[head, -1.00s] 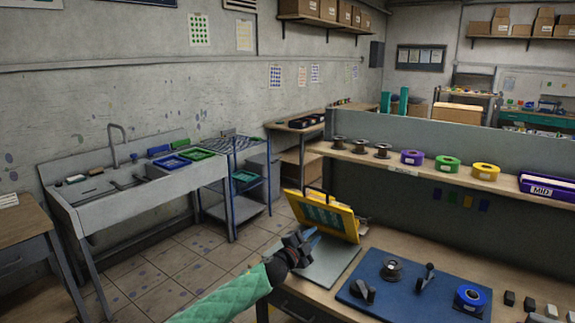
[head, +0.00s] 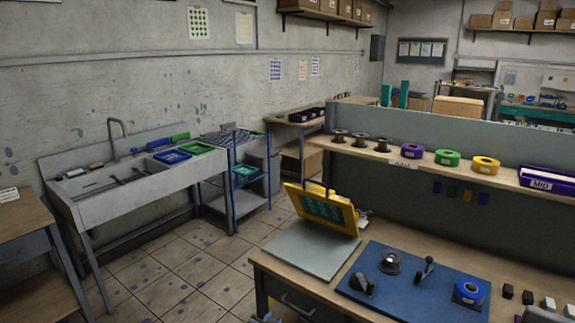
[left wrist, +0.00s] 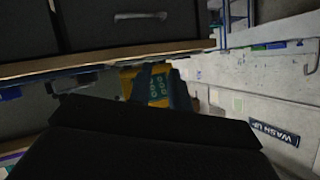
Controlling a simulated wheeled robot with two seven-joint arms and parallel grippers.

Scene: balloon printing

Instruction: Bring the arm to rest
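My left gripper (head: 264,318) shows only as a small grey piece at the bottom edge of the head view, in front of the near table edge. Its fingertips cannot be made out there. In the left wrist view a broad dark part of my own arm or gripper fills the lower half. Beyond it is a small yellow and dark teal shape (left wrist: 158,85) with light dots; whether anything is between the fingers cannot be told.
The workbench (head: 400,248) carries a raised yellow screen frame (head: 322,211) over a grey plate (head: 302,252). A shelf of spools stands behind. A sink (head: 130,185) is at left, with open floor between.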

